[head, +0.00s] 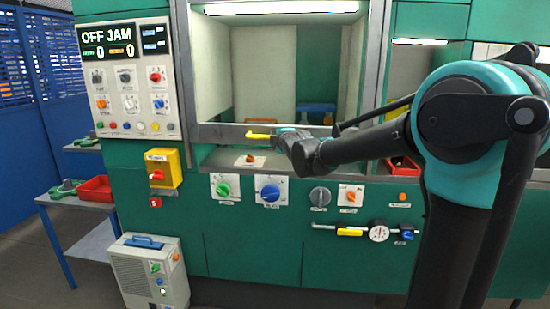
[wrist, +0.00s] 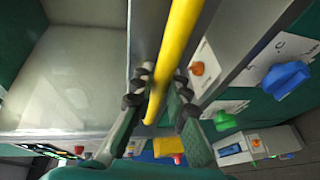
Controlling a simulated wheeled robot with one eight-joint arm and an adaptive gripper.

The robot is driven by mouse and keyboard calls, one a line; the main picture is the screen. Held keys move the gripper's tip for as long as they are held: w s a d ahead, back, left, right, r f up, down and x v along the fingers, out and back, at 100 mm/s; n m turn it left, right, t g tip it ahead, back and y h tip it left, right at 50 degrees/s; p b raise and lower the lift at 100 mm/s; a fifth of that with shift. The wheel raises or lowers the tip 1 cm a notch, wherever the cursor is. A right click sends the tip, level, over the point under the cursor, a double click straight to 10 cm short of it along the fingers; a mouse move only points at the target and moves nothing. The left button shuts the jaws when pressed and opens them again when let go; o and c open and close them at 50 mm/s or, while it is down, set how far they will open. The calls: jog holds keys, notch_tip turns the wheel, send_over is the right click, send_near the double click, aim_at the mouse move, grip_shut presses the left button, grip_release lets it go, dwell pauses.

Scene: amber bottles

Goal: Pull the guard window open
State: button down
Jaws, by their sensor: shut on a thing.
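The guard window (head: 212,131) has a grey frame and a clear pane, through which a lit white and green interior shows in the head view. Its yellow bar handle (head: 261,136) lies across the lower frame. My gripper (head: 283,137) reaches the handle from the right and is shut on it. In the wrist view the yellow handle (wrist: 175,55) runs between the two dark fingers of my gripper (wrist: 160,90). The grip hides part of the handle. Below the lower frame a grey ledge shows in the head view.
An orange knob (head: 250,159) sits on the ledge below the window. Green (head: 223,189) and blue (head: 270,193) knobs are on the front panel beneath. A control panel (head: 127,80) reading OFF JAM and a yellow box (head: 162,168) stand left. My arm fills the right side.

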notch_tip(320, 180, up, 39)
jog(key=shift+r, duration=0.15)
jog(key=c, duration=1.5)
grip_release()
jog(key=v, duration=1.2)
